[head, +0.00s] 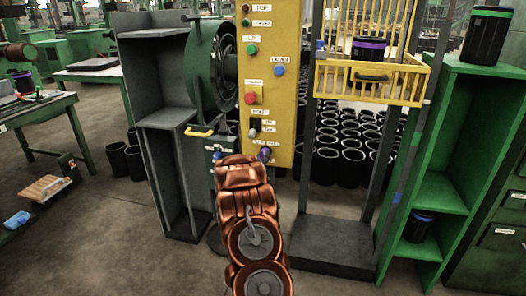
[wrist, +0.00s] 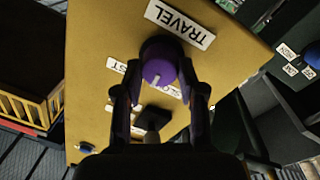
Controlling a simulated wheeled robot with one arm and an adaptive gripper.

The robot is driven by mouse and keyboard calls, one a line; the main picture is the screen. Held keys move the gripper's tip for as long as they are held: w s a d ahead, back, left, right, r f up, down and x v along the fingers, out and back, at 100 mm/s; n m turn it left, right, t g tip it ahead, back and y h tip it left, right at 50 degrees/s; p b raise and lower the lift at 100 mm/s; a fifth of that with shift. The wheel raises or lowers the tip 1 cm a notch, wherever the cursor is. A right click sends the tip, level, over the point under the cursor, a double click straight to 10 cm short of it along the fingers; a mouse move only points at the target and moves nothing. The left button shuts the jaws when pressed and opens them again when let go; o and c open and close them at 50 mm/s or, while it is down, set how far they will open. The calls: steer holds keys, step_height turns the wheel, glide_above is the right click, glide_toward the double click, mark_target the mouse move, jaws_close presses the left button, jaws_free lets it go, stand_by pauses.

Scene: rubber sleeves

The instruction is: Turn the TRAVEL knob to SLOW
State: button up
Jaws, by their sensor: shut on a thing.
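The TRAVEL knob (wrist: 161,66) is round and purple with a short white pointer mark. It sits on the yellow control panel (wrist: 95,40), beside the upside-down TRAVEL label (wrist: 180,24) in the wrist view. The pointer slants toward the picture's lower left. A FAST label (wrist: 116,66) and a SLOW label (wrist: 172,89) are partly hidden by the knob and fingers. My gripper (wrist: 160,78) is shut on the knob, one finger on each side. In the head view the knob (head: 265,153) shows at the panel's foot, and my copper arm hides the fingers.
Above the knob, the panel holds a black lever switch (head: 256,127), a red button (head: 252,97), a blue button (head: 279,71) and a green one (head: 252,49). A yellow cage (head: 395,90) stands right, a grey shelf (head: 165,119) left. Floor at left front is clear.

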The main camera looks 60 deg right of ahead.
steer(key=n+p, duration=0.3)
steer(key=n, duration=0.2)
steer(key=shift+f, duration=0.1)
steer(key=shift+n, duration=0.4)
steer(key=o, duration=1.1)
steer(key=shift+o, duration=0.2)
steer(key=shift+a, duration=0.1)
steer(key=v, duration=1.1)
steer(key=shift+s+a, duration=0.3)
steer(key=shift+f, duration=0.1)
